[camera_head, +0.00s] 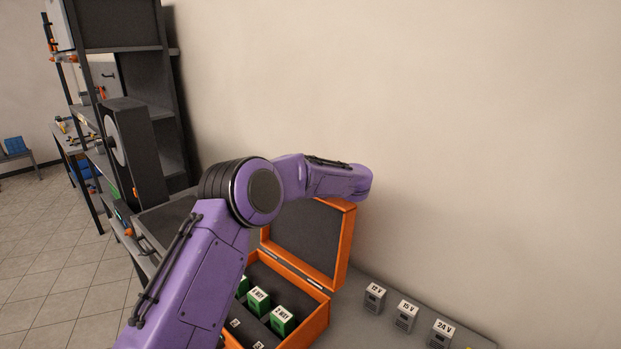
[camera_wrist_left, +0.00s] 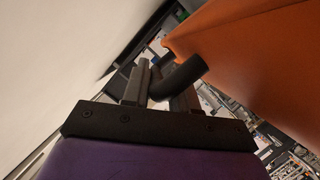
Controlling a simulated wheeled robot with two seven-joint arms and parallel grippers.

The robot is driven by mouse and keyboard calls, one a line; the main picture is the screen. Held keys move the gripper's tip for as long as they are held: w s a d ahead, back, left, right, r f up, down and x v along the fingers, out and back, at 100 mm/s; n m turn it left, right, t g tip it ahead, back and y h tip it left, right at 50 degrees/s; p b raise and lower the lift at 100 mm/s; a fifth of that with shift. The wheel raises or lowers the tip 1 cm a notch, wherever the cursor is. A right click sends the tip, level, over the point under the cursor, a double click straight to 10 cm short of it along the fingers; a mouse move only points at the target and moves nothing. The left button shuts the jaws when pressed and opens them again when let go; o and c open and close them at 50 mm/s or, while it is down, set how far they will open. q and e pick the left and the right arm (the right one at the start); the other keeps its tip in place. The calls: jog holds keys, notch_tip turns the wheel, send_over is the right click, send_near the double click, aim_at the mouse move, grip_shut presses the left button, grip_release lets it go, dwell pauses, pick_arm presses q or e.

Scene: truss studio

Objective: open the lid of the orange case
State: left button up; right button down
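The orange case (camera_head: 318,323) stands on the grey bench. Its lid (camera_head: 346,248) is raised steeply, with the dark inner lining facing me. Inside the case are green blocks (camera_head: 283,320) with white labels. My left arm reaches over the case, and its wrist is at the lid's upper right corner. In the head view my left gripper is hidden. In the left wrist view its two dark fingers (camera_wrist_left: 161,88) are apart, with a black round bar (camera_wrist_left: 182,76) across or between them, beside an orange panel (camera_wrist_left: 250,55). I cannot tell whether they clamp the bar. My right gripper is out of view.
Small grey blocks labelled 12 V (camera_head: 374,298), 15 V (camera_head: 405,317) and 24 V (camera_head: 440,335) stand on the bench right of the case. A plain wall (camera_head: 450,120) rises close behind. A dark shelf rack (camera_head: 125,80) stands at the left.

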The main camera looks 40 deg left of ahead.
pick_arm(q)
jog(key=shift+d, duration=0.1)
jog(key=shift+d+b, duration=0.3)
jog(key=shift+b, duration=0.05)
notch_tip(320, 180, up, 3)
jog(key=b, duration=0.4)
send_over(332, 201)
jog(key=shift+s+a, duration=0.1)
jog(key=shift+a, duration=0.15)
jog(key=shift+d+r, duration=0.1)
jog(key=shift+d, duration=0.2)
jog(key=shift+s, duration=0.1)
jog(key=shift+a, duration=0.15)
